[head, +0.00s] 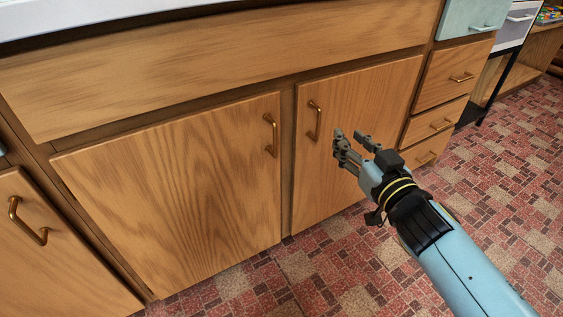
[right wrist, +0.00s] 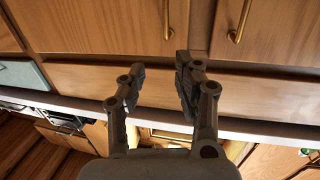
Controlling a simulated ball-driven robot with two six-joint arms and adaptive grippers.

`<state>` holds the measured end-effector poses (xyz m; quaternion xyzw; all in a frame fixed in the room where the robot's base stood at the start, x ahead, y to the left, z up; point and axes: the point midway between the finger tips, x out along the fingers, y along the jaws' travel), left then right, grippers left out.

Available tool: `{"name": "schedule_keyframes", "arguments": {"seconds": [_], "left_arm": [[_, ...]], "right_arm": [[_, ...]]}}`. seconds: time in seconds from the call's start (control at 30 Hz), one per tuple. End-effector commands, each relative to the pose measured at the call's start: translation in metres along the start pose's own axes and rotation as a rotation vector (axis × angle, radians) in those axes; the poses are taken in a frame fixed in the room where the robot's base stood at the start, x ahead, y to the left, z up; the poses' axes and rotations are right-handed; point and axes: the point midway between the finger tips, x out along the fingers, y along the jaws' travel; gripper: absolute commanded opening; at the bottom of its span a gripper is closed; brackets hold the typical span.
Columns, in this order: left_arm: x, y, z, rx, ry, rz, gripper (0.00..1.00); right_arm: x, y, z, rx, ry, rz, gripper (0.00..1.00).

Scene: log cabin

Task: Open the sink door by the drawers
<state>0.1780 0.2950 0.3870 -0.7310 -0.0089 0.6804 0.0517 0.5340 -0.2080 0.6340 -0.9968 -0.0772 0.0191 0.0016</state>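The sink door by the drawers (head: 358,130) is a shut wooden door to the right of the other sink door. Its brass handle (head: 314,120) stands upright near its upper left edge; this handle also shows at the top of the right wrist view (right wrist: 166,18). My right gripper (head: 349,135) is in front of this door, to the right of the handle and apart from it. Its fingers are spread, with nothing between them, as the right wrist view also shows (right wrist: 160,68). My left gripper is not in view.
The other sink door (head: 185,190) is shut, with its handle (head: 271,135) close by on the left. Wooden drawers (head: 440,120) with brass handles stand to the right. A further cabinet door (head: 60,245) is at far left. Patterned floor (head: 330,265) is clear in front.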

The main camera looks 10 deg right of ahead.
Motion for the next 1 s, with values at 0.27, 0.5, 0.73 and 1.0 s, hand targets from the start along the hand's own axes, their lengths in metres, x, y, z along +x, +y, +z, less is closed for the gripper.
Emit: {"name": "schedule_keyframes", "arguments": {"seconds": [0.27,0.5,0.73,1.0], "left_arm": [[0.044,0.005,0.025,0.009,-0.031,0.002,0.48],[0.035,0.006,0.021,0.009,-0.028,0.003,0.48],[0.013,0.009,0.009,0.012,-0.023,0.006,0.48],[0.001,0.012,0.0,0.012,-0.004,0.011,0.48]], "right_arm": [[0.018,-0.001,0.029,-0.006,0.038,0.002,0.33],[0.048,0.0,0.023,-0.007,0.044,0.002,0.33],[0.094,0.0,0.025,-0.007,0.04,0.003,0.33],[0.124,0.0,0.023,-0.006,0.039,0.002,0.33]]}}
